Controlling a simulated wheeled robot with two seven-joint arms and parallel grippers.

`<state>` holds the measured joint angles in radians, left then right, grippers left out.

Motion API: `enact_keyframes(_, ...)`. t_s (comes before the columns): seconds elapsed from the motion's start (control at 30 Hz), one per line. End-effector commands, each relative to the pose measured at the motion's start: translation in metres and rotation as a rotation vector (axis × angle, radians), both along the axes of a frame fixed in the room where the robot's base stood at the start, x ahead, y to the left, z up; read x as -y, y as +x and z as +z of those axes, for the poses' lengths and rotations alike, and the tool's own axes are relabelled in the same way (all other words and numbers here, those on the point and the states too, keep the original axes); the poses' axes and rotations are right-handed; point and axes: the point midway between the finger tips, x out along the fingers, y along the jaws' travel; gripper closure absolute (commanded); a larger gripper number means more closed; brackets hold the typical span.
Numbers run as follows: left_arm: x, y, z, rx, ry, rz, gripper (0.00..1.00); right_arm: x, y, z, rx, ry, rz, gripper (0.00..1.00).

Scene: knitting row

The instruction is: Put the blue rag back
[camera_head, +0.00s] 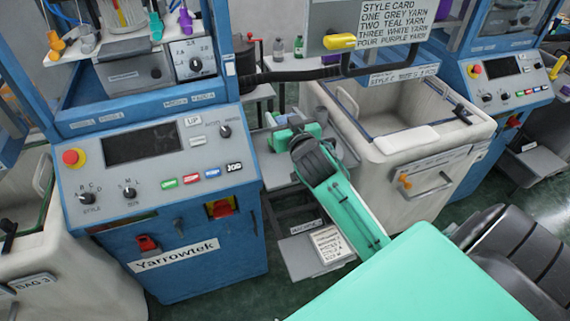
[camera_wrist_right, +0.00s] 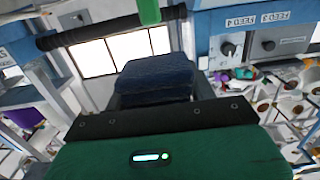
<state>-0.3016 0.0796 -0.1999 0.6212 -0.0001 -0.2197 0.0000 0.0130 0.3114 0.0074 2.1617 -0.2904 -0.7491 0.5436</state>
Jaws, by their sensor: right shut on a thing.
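My right gripper (camera_head: 292,136) reaches over the small grey side table between the blue machine and a pale bin. In the right wrist view a dark blue, cloth-textured piece, the blue rag (camera_wrist_right: 156,76), sits right at the front of the gripper body, and the gripper is shut on it. In the head view the rag is hidden or too small to make out. My left gripper does not show.
The blue Yarrowtek machine (camera_head: 150,175) stands close on the left, with a control panel. A pale bin (camera_head: 425,165) stands close on the right. A grey shelf (camera_head: 300,262) with a printed card (camera_head: 328,244) lies low. Small bottles (camera_head: 298,46) stand on a table behind.

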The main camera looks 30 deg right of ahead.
Motion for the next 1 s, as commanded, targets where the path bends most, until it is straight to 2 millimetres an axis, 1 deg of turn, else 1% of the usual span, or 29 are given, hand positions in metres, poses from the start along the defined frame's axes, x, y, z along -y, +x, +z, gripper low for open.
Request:
enact_keyframes(0.03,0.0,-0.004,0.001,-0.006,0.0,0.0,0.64,-0.001,-0.001,-0.017,-0.008,0.001,0.0,0.62)
enact_keyframes(0.2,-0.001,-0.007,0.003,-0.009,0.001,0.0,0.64,-0.001,-0.001,-0.062,-0.006,0.002,-0.001,0.62)
enact_keyframes(0.3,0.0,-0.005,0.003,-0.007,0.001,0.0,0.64,-0.001,-0.001,-0.085,-0.003,0.003,0.0,0.62)
enact_keyframes(0.4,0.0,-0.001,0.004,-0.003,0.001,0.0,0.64,-0.001,-0.001,-0.101,-0.003,0.001,0.0,0.62)
enact_keyframes(0.57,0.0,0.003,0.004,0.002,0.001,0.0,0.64,0.0,0.0,-0.114,0.0,0.0,0.0,0.62)
enact_keyframes(0.8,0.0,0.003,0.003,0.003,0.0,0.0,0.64,-0.001,0.0,-0.148,-0.001,0.001,0.0,0.62)
enact_keyframes(0.9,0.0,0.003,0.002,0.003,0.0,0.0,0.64,-0.001,0.0,-0.154,0.0,0.001,0.0,0.62)
enact_keyframes(1.0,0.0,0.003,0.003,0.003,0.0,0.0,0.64,-0.001,0.0,-0.154,0.001,0.001,0.001,0.62)
